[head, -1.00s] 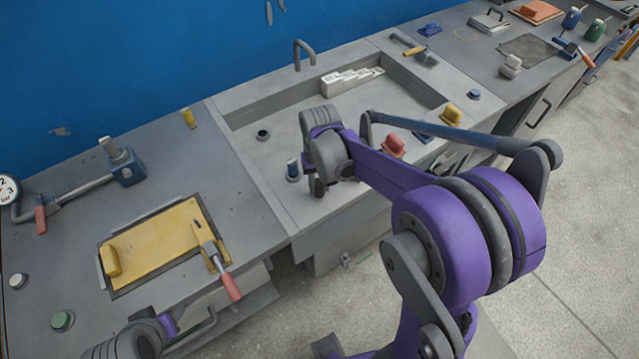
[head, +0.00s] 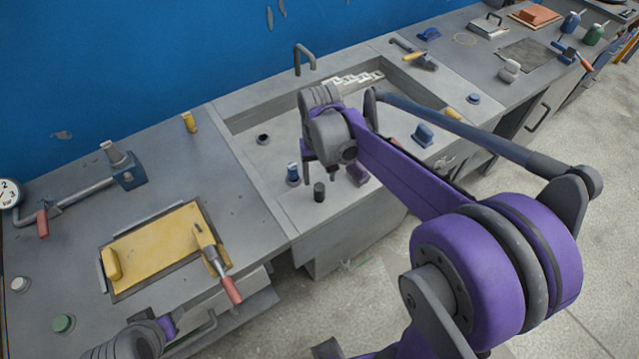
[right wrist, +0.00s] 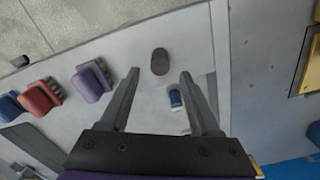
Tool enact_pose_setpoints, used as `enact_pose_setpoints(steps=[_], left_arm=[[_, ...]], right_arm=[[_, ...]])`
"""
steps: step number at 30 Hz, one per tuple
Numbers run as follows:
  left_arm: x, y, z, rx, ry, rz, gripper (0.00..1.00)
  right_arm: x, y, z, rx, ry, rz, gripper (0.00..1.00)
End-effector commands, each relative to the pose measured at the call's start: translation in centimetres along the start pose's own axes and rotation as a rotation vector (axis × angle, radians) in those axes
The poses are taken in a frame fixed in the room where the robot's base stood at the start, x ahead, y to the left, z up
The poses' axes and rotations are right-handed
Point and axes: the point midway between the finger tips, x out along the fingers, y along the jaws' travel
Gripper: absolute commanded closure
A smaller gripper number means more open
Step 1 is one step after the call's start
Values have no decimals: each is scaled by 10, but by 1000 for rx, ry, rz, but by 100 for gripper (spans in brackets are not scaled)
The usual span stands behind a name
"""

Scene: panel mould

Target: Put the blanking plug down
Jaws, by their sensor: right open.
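The blanking plug appears to be the dark grey cylinder (head: 319,191), standing upright on the light counter near the sink's front left. In the right wrist view the dark plug (right wrist: 160,62) shows just beyond and between the fingertips. My right gripper (head: 322,170) is open and empty above the plug, fingers pointing down; its two fingers (right wrist: 159,74) are spread apart and do not seem to touch it. Of my left arm only the wrist shows at the bottom left of the head view; its fingers are hidden.
A small blue-topped piece (head: 293,174) stands close to the plug's left. A purple block (head: 358,174) and a blue block (head: 423,136) line the front edge; a red block (right wrist: 40,97) lies between them. A yellow panel (head: 160,250) with a red-handled clamp lies left.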

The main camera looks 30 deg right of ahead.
Motion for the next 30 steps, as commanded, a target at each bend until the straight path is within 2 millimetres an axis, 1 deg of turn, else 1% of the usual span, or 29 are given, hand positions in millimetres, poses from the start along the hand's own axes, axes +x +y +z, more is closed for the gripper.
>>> enact_pose_setpoints(steps=[1,6,11,14,17,19,24,27,30], left_arm=[[-2,0,-2,0,2,0,50],[-4,0,-4,0,4,0,50],[-4,0,-5,0,4,0,50],[-4,0,-5,0,4,0,50],[-4,0,-5,0,4,0,50],[-4,0,-5,0,4,0,50],[-4,0,-5,0,4,0,50],[-4,0,-5,0,4,0,50],[-4,0,-5,0,4,0,50]], right_arm=[[-13,0,0,0,1,0,36],[-42,0,0,0,0,0,36],[-55,0,1,-1,2,0,36],[-58,-2,11,-18,25,-4,36],[-56,-8,34,-59,85,-13,36],[-52,-12,57,-99,146,-23,36],[-32,-18,111,-202,305,-48,36],[-18,-19,135,-250,384,-60,36],[-6,-20,151,-284,440,-69,36]])
